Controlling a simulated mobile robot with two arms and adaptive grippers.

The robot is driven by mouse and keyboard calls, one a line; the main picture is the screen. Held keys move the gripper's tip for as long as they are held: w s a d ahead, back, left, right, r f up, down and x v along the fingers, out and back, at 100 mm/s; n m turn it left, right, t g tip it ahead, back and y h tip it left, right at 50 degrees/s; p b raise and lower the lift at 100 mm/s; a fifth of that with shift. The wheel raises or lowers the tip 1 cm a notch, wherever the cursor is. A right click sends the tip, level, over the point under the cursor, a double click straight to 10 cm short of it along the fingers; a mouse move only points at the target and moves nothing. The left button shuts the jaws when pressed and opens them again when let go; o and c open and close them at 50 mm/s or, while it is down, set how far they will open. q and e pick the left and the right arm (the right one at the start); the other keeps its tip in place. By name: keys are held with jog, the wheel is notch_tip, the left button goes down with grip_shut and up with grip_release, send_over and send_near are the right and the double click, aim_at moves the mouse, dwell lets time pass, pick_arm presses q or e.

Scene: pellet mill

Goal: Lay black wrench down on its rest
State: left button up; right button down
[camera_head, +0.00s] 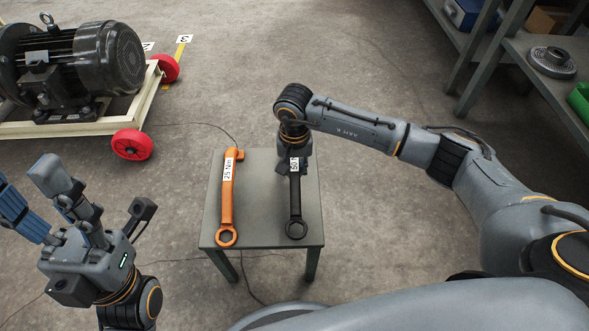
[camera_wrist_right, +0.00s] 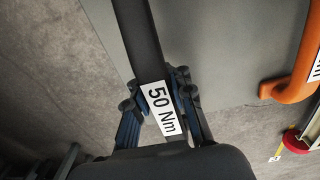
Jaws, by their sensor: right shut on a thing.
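The black wrench (camera_head: 295,205), with a white label reading 50, is over the right half of a small grey table (camera_head: 262,225). Its ring end points toward the table's near edge. My right gripper (camera_head: 294,168) is shut on its handle near the label; in the right wrist view the black wrench (camera_wrist_right: 138,35) runs between the fingers (camera_wrist_right: 160,95), label "50 Nm". I cannot tell whether the wrench touches the tabletop. No separate rest shows. My left gripper (camera_head: 50,195) is open and empty, left of the table.
An orange wrench (camera_head: 226,195) labelled 25 Nm lies on the table's left half, parallel to the black one. A motor (camera_head: 85,60) on a cart with red wheels (camera_head: 131,144) stands at the back left. A shelf (camera_head: 545,85) stands at the right. Cables lie on the floor.

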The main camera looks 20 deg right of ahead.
jog(key=shift+f+b, duration=0.85)
jog(key=shift+f, duration=0.1)
